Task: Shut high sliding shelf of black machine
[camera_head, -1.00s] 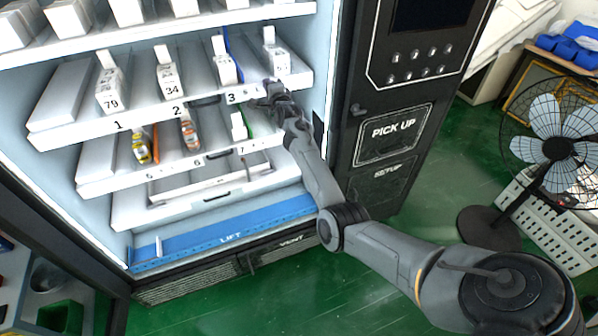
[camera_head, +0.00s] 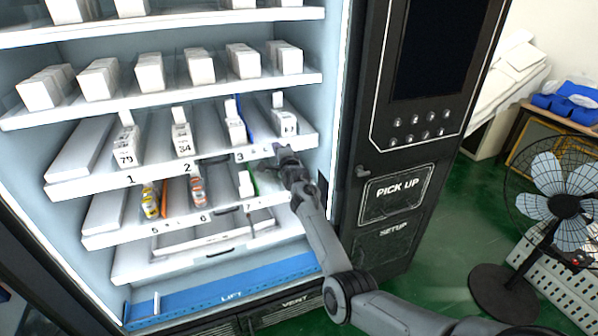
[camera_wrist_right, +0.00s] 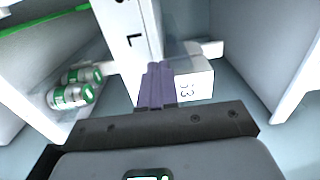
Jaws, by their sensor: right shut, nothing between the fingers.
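The black machine (camera_head: 379,232) stands open, with white shelves inside. The numbered shelf with labels 1, 2 and 3 (camera_head: 155,181) holds several small white boxes and juts out above the shelf labelled 5 to 7 (camera_head: 128,234). My right gripper (camera_head: 279,153) is shut and empty at the front edge of the 1-2-3 shelf, right of label 3. In the right wrist view the shut fingers (camera_wrist_right: 157,86) meet or nearly meet a white shelf front (camera_wrist_right: 128,35); contact is unclear. A white box (camera_wrist_right: 193,78) lies just beyond them. My left gripper is out of view.
Two more shelves of white boxes are above (camera_head: 165,94). An open tray (camera_head: 215,238) and the blue lift bar (camera_head: 225,290) are below. The PICK UP panel (camera_head: 396,194) is right of the opening. A fan (camera_head: 560,205) stands at the far right.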

